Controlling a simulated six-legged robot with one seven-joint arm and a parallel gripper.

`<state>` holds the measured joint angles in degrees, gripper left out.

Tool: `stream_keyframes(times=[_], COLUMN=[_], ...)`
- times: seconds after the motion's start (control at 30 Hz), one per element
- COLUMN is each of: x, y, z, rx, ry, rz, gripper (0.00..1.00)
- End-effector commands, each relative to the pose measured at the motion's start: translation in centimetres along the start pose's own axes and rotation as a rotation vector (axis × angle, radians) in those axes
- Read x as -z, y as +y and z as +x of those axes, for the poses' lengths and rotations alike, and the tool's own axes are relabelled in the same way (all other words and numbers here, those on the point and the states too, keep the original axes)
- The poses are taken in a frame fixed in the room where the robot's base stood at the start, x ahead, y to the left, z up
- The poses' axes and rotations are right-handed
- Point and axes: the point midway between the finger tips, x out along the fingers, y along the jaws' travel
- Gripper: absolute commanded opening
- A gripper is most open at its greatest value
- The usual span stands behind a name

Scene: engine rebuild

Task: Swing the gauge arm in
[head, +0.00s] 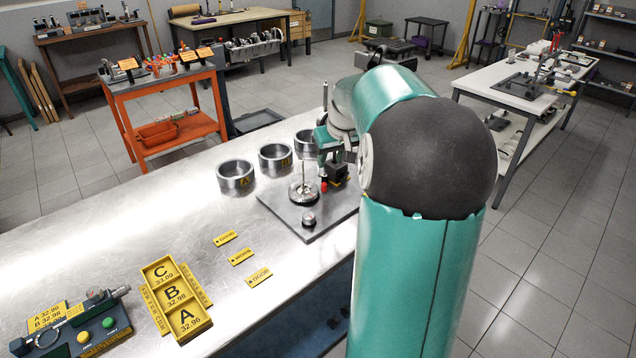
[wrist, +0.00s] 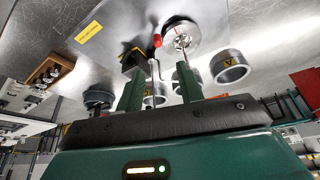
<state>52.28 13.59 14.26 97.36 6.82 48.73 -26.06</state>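A grey plate (head: 325,222) on the bench carries a round silver disc with a thin upright pin (head: 303,190); the disc also shows in the wrist view (wrist: 180,36). Beside it is a black block (head: 338,171), also in the wrist view (wrist: 133,58). A thin silver rod with a red tip, likely the gauge arm (wrist: 154,68), runs from near the block between my fingers. The red tip also shows in the head view (head: 323,187). My gripper (wrist: 160,68) is open, its green fingers apart on either side of the rod. Contact cannot be told. My arm hides part of the block.
Silver rings (head: 236,178) (head: 275,158) stand behind the plate. Bare bench lies between rings and tray.

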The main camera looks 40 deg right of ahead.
Motion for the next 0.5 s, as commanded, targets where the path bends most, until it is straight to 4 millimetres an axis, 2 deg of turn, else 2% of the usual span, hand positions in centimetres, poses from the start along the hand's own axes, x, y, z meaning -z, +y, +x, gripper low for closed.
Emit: stream_keyframes(times=[0.5], x=[-0.1], y=[-0.2], z=[10.0], rx=[0.002], ry=[-0.003], rz=[0.001], gripper=[0.37])
